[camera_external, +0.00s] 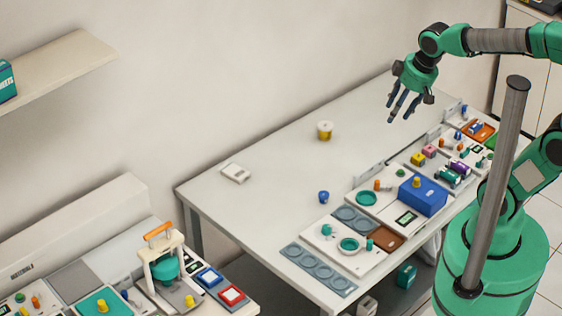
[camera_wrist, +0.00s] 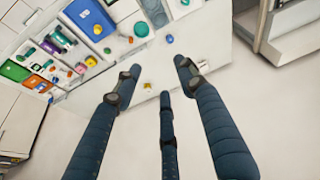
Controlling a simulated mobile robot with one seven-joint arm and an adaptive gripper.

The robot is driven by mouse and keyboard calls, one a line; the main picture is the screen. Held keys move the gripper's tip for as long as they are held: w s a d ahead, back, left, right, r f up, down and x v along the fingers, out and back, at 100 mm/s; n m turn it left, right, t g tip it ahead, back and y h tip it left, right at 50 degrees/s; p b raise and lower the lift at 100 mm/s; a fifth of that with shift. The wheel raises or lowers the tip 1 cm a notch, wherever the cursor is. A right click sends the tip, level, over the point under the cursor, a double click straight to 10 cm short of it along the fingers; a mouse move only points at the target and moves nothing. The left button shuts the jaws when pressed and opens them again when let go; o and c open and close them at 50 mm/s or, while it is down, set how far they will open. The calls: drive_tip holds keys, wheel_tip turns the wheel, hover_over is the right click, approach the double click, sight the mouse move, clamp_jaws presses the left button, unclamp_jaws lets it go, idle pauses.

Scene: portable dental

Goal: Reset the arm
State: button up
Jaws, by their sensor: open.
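My gripper (camera_external: 404,106) hangs from my green arm above the far part of the white table, with its fingers pointing down. The fingers are spread apart and nothing is between them. In the wrist view my gripper (camera_wrist: 158,88) shows as dark blue padded fingers, open and empty, with the table beyond them. My arm reaches in from the right at the top of the outside view. No object touches the fingers.
A wall shelf (camera_external: 62,66) is at upper left. The table's middle is largely clear.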

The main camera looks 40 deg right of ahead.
drive_tip(key=s+d+r+m+t, duration=0.1)
drive_tip(key=s+d+r+m, duration=0.2)
drive_tip(key=s, duration=0.5)
drive_tip(key=shift+d+r, duration=0.45)
drive_tip(key=shift+r, duration=0.3)
drive_tip(key=shift+c, duration=0.5)
idle(1.9)
